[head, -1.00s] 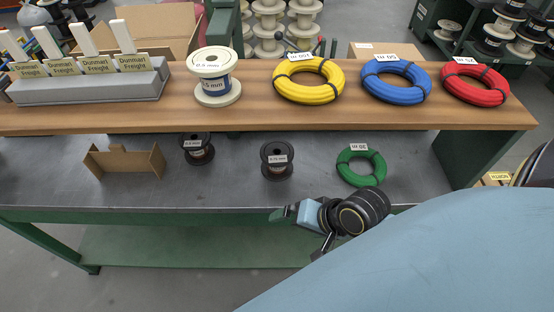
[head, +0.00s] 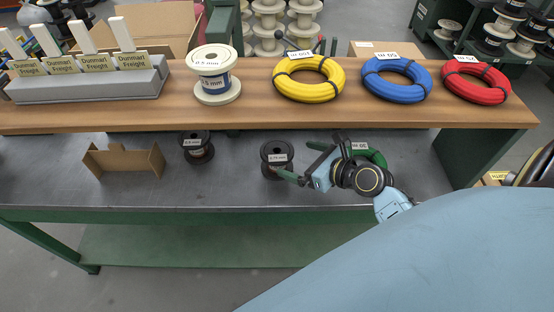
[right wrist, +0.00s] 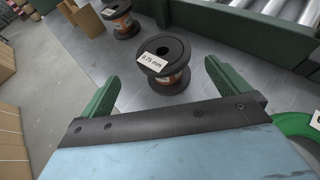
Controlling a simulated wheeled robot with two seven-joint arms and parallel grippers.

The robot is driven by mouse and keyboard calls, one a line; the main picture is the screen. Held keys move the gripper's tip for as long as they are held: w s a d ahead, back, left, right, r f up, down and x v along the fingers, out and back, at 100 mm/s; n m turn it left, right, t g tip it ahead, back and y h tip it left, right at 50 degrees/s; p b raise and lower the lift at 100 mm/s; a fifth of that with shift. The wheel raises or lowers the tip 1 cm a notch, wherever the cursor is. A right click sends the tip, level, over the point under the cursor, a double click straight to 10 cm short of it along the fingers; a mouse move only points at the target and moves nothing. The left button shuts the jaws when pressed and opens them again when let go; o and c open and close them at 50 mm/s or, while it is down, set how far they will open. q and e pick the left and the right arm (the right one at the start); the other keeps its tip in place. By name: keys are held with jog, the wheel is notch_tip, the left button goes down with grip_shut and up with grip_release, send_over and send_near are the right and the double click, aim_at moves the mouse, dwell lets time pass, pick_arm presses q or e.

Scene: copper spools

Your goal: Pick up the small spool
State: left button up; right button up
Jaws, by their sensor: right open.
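A small black spool (head: 277,157) with copper wire stands upright on the grey lower bench. In the right wrist view the same spool (right wrist: 170,82), with a 0.75 mm label, stands ahead of and between the fingers. A similar small dark spool (head: 196,148) stands to its left; it also shows in the right wrist view (right wrist: 122,24). My right gripper (head: 301,160) is open and empty, just right of the nearer spool, its green fingers pointing at it. One finger overlaps the spool's lower right edge in the head view; I cannot tell whether they touch. My left gripper is not in view.
A green wire coil (head: 376,158) lies partly hidden behind my right gripper. A cardboard holder (head: 124,162) stands at left. The wooden shelf (head: 260,118) above carries a large white spool (head: 214,88) and yellow, blue and red coils.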

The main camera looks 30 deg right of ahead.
aim_at(274, 149)
jog(key=x, duration=0.4)
jog(key=shift+w+f, duration=0.1)
jog(key=shift+w, duration=0.05)
jog(key=b+x, duration=0.1)
jog(key=x, duration=0.4)
jog(key=shift+d+b, duration=0.15)
jog(key=shift+b, duration=0.2)
jog(key=c, duration=1.2)
jog(key=shift+c, duration=0.7)
jog(key=shift+r, duration=0.25)
